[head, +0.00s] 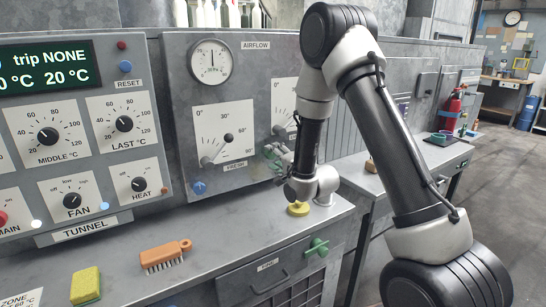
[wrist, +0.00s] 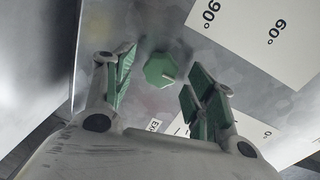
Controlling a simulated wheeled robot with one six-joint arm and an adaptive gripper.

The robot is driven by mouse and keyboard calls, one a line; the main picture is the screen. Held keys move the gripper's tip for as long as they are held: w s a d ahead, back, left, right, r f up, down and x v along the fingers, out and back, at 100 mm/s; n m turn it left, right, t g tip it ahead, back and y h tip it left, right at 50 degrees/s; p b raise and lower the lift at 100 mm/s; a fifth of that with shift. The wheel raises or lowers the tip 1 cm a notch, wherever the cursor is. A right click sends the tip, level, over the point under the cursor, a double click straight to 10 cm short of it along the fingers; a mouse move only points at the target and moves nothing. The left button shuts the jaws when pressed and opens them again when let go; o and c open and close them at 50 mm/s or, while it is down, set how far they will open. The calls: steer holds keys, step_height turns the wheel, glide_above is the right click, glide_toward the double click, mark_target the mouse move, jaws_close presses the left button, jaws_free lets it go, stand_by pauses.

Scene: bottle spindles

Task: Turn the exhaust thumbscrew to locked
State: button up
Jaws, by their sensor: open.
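In the wrist view a green faceted thumbscrew (wrist: 160,70) with a pale pointer mark sits on the grey metal panel. A partly hidden label beside it seems to begin with "EX". My gripper (wrist: 157,75) is open, with one green-padded finger on each side of the thumbscrew and a visible gap to both. Nothing is held. In the head view my gripper (head: 278,155) is at the panel below the right-hand angle scale (head: 285,100), and my arm covers part of that scale. I cannot make out the thumbscrew clearly there.
The left angle scale, marked FRESH (head: 224,130), has a blue thumbscrew (head: 198,188) below it. A yellow round knob (head: 298,209) is on the ledge under my wrist. A brush (head: 165,256) and a sponge (head: 86,286) lie farther left.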

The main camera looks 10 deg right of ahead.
steer(key=v, duration=0.5)
steer(key=shift+s+r, duration=0.1)
steer(key=shift+s, duration=0.2)
steer(key=s+d+r+n+g+h, duration=0.4)
steer(key=s+d+r+n+g, duration=0.15)
steer(key=s+d+r, duration=0.4)
steer(key=s+d+r+n+g, duration=0.1)
steer(key=s+n+g, duration=0.1)
steer(key=s, duration=0.7)
steer(key=s+d+r+n+g+h, duration=0.1)
steer(key=s+n+g, duration=0.1)
steer(key=s, duration=0.7)
steer(key=s+d+r+n+g, duration=0.1)
steer(key=s+r+n+g, duration=0.1)
steer(key=s, duration=0.7)
steer(key=shift+s+d+n, duration=0.15)
steer(key=shift+s+n, duration=0.1)
steer(key=shift+n, duration=0.4)
steer(key=shift+r+g, duration=0.1)
steer(key=shift+g, duration=0.15)
